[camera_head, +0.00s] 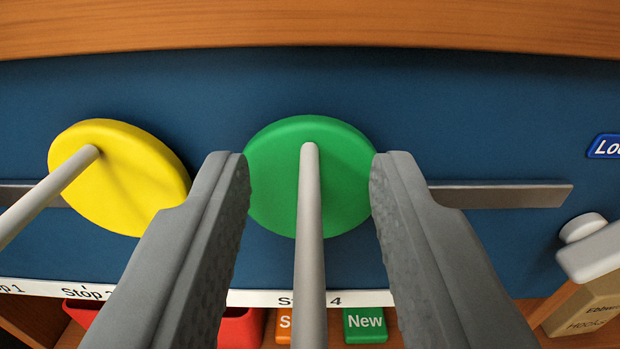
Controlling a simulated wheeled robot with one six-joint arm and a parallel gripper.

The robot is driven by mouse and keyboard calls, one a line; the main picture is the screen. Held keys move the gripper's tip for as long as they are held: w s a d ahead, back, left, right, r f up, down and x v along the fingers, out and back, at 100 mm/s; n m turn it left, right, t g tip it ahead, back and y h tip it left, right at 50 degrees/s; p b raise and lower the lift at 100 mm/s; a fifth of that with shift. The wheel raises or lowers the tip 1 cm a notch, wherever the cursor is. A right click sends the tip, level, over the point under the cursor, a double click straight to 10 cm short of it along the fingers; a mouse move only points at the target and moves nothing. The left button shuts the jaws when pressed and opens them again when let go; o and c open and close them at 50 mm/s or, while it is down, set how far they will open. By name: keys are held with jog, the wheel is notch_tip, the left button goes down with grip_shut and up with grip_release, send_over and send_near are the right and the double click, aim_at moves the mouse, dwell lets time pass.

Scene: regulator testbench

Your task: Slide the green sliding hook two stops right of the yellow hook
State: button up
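The green sliding hook (270,175) is a round green disc with a grey peg pointing toward the camera. It sits on the grey rail (510,196) on the blue panel, above a label reading "S… 4", partly covered by the peg. The yellow hook (118,185) is to its left on the same rail, roughly above the partly hidden "Stop 2" label. My gripper (310,165) has its fingers apart, one at each side of the green disc, with the peg between them. The fingers overlap the disc's edges in view; I cannot tell whether they touch it.
The rail runs bare to the right of the green hook, to its end. A white stop-label strip (255,298) runs below. A green "New" box (366,325), red bins and a light-coloured fitting (590,250) are lower down. A wooden edge (310,25) spans the top.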

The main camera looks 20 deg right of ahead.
grip_shut()
jog(key=s+d, duration=0.2)
jog(key=d, duration=0.6)
jog(key=shift+s+d, duration=0.2)
grip_release()
jog(key=shift+d, duration=0.25)
jog(key=shift+a, duration=0.15)
